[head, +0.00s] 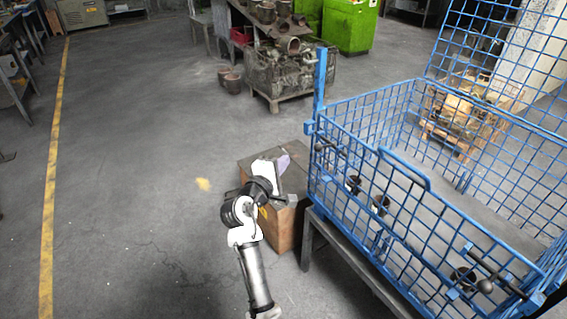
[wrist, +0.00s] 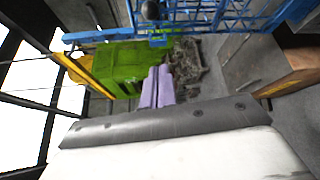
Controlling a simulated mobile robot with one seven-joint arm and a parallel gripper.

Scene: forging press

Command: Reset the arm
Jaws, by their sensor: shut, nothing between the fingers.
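My arm reaches up from the bottom of the head view, beside the front left of the blue wire cage. My gripper (wrist: 158,84) shows in the wrist view as two pale purple fingers pressed together with nothing between them. In the head view the gripper (head: 296,155) is partly hidden behind my white wrist. It is above a brown wooden box (head: 284,232), apart from the cage.
The blue wire cage (head: 420,178) stands close on the right on a grey frame. A bin of metal parts (head: 283,78) on a pallet and a green cabinet (head: 348,24) stand at the back. The floor left of my arm, up to the yellow line (head: 50,190), is clear.

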